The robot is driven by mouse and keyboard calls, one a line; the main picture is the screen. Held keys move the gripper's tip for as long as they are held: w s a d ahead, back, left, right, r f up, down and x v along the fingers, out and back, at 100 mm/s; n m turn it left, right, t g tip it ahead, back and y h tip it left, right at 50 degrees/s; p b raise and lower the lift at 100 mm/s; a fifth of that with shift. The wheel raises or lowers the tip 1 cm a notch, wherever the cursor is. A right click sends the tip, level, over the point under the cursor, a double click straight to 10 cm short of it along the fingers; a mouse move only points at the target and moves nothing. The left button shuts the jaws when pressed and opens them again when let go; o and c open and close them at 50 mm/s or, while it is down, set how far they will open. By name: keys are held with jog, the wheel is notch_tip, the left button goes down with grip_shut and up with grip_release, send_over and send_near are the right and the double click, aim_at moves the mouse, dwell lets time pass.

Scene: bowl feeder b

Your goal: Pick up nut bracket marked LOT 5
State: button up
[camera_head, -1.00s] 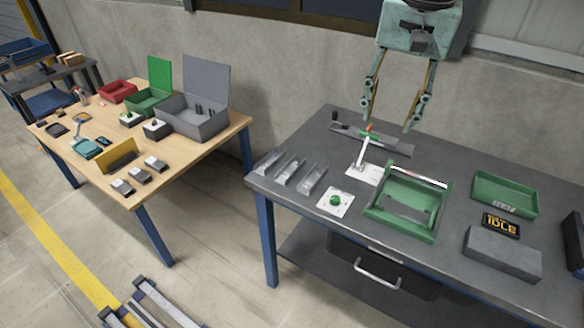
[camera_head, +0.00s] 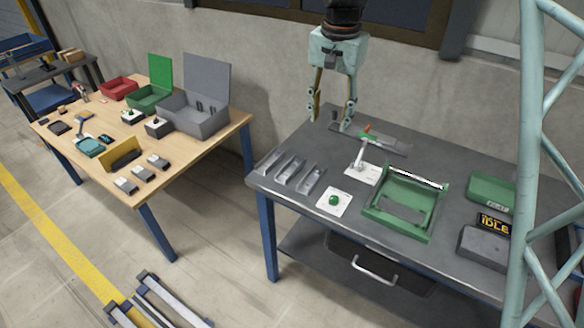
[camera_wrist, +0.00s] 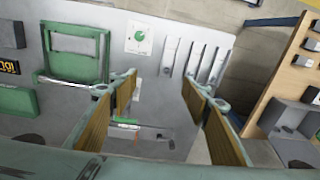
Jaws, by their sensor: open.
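I cannot read a LOT 5 mark in either view, so I cannot tell which part is the nut bracket. Three grey channel-shaped pieces (camera_head: 290,172) lie side by side at the left end of the grey table. They also show at upper right in the wrist view (camera_wrist: 183,58). A flat grey strip with a small orange-red and green piece (camera_head: 368,130) lies at the table's back. My gripper (camera_head: 329,122) is open and empty, pointing down above the back left of the grey table.
A white plate with a green button (camera_head: 334,201), a white lever device (camera_head: 361,168) and a green frame (camera_head: 371,215) stand on the grey table (camera_head: 310,222). A green tray (camera_head: 490,190) and an IDLE display (camera_head: 494,224) are at right. The wooden table (camera_head: 215,152) holds bins and small blocks.

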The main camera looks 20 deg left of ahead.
jog(key=p, duration=0.3)
send_over(291, 170)
notch_tip(291, 170, down, 12)
jog(key=shift+s+d+r+m+g, duration=0.15)
jog(key=shift+r+m+g, duration=0.05)
jog(key=shift+m+g, duration=0.2)
jog(key=shift+f, duration=4.3)
jog(key=shift+b, duration=0.3)
jog(key=shift+f, duration=2.6)
jog(key=shift+c, duration=0.2)
